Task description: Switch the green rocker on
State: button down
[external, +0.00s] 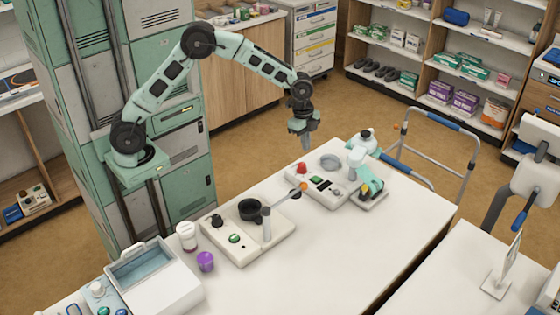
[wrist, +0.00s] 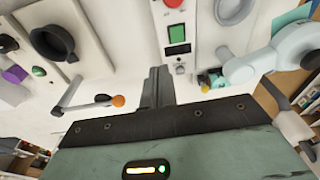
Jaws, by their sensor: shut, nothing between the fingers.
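The green rocker (wrist: 177,33) sits on a light panel unit in the wrist view, between a red button (wrist: 174,3) and a small dark display (wrist: 178,49). In the external view it looks like a small green patch (external: 317,180) on the far unit (external: 338,200) on the white table. My gripper (external: 303,143) points down, above and behind that unit, apart from it. In the wrist view my gripper (wrist: 159,72) is shut and empty, its fingers below and left of the rocker in the picture.
A lever with an orange knob (external: 303,186) reaches close to the unit. A pale device (external: 357,157) stands to the right. The table's right front (external: 350,260) is clear.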

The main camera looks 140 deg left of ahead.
aim_at(317, 181)
jog(key=a, duration=0.3)
jog(key=shift+w+a+m+t, duration=0.15)
jog(key=shift+w+m+t, duration=0.1)
jog(key=shift+m+t, duration=0.05)
jog(key=w+f+p, duration=0.1)
jog(key=f, duration=0.3)
jog(key=f+p, duration=0.2)
jog(key=f, duration=0.3)
jog(key=w+f+p, duration=0.1)
jog(key=f+p, duration=0.1)
jog(key=f, duration=0.2)
jog(key=shift+w+f, duration=0.35)
jog(key=shift+f, duration=0.15)
jog(key=shift+w+f+g+b, duration=0.2)
jog(key=shift+f+g+b, duration=0.15)
jog(key=shift+b, duration=0.2)
jog(key=shift+s, duration=0.1)
